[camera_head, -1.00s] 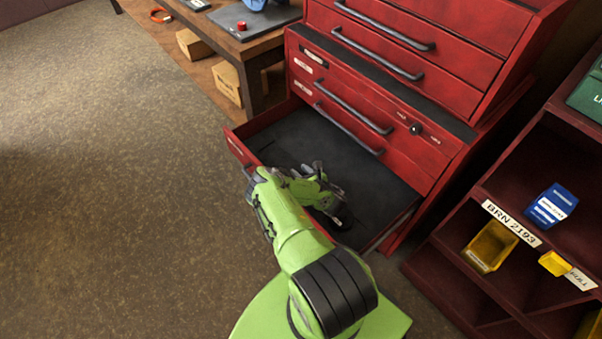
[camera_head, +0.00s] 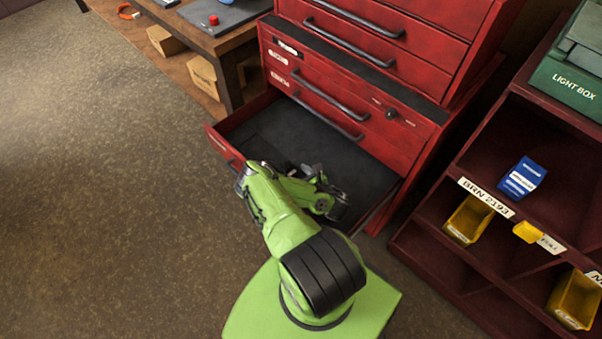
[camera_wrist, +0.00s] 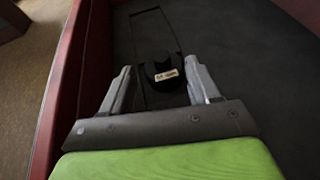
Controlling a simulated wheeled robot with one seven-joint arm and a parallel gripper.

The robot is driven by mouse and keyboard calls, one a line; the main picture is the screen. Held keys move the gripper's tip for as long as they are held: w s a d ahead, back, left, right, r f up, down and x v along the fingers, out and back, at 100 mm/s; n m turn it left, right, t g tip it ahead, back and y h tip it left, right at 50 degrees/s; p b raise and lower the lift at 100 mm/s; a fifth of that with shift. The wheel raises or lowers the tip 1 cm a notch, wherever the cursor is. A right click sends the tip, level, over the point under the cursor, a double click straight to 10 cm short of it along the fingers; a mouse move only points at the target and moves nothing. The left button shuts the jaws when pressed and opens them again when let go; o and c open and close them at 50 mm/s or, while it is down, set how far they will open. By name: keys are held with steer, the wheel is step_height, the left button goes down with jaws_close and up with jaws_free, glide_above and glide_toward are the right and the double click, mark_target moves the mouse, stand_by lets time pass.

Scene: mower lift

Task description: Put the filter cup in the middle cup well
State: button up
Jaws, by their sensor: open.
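In the wrist view a small black rounded object with a pale label (camera_wrist: 165,74), possibly the filter cup, sits in the open red drawer. My gripper (camera_wrist: 158,64) is open, with one finger on each side of this object and dark gaps between. I cannot tell whether either finger touches it. In the head view my gripper (camera_head: 318,182) is low over the drawer, and my arm hides the object. No cup wells can be made out in either view.
The open drawer (camera_head: 265,128) has a dark liner with a thin rectangular outline and red side walls close to my gripper. Closed drawers with bar handles rise behind it. A maroon shelf (camera_head: 440,238) with bins stands right. Bare floor (camera_head: 110,200) lies left.

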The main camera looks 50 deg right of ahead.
steer(key=v, duration=0.2)
steer(key=shift+s, duration=0.3)
steer(key=w+d+r+m+g+h, duration=0.2)
steer(key=w+d+r+m+h, duration=0.2)
steer(key=w+r+m, duration=0.65)
steer(key=w+a+r+m+g, duration=0.1)
steer(key=w+a+r+m, duration=0.15)
steer(key=r+m, duration=0.2)
steer(key=w+a+r+m+g+y, duration=0.1)
steer(key=w+a+r+m, duration=0.15)
steer(key=r, duration=0.35)
steer(key=w+a+r+m+g, duration=0.1)
steer(key=a+r+m, duration=0.2)
steer(key=r+m, duration=0.2)
steer(key=s+a+r+m+y, duration=0.3)
steer(key=s+a+r, duration=0.1)
steer(key=a+r, duration=0.35)
steer(key=s+a+r+m+y, duration=0.2)
steer(key=s+a+r+m, duration=0.15)
steer(key=a+r, duration=0.4)
steer(key=s+a+r+m+g+y, duration=0.1)
steer(key=s+a+m, duration=0.1)
steer(key=s+a, duration=0.3)
steer(key=s+a+r+m+g, duration=0.1)
steer(key=s+a, duration=0.4)
steer(key=s, duration=0.9)
steer(key=shift+r+m+g+y, duration=0.3)
steer(key=shift+r+m+y, duration=0.1)
steer(key=shift+r, duration=0.45)
steer(key=shift+w, duration=0.1)
